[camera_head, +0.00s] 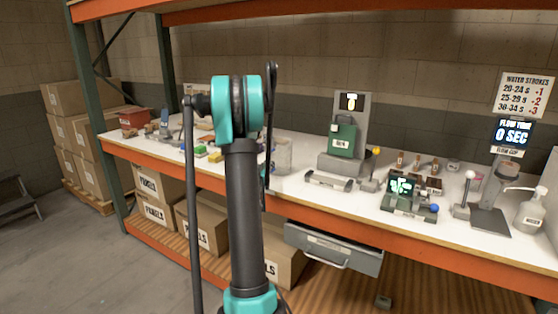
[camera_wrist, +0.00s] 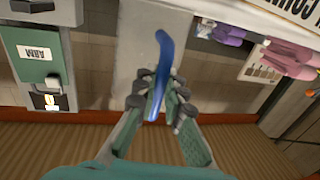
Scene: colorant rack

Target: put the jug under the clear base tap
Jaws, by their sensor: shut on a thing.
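In the wrist view my gripper (camera_wrist: 158,104) is shut on a slim, curved blue piece (camera_wrist: 163,62), which sticks out past the fingertips. I cannot tell whether this blue piece is part of the jug; no whole jug shows clearly. A pale, bare grey surface lies behind it. In the head view my arm stands across the middle and my gripper cannot be made out. A translucent container (camera_head: 283,157) stands on the bench just right of my arm, partly hidden. I cannot make out a tap labelled clear base in either view.
A green canister (camera_head: 342,140) stands on a grey stand with a display. Several small items, a pump bottle (camera_head: 530,215) and a sign (camera_head: 525,95) are at the right of the bench (camera_head: 300,202). A grey drawer (camera_head: 333,247) hangs under the front edge.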

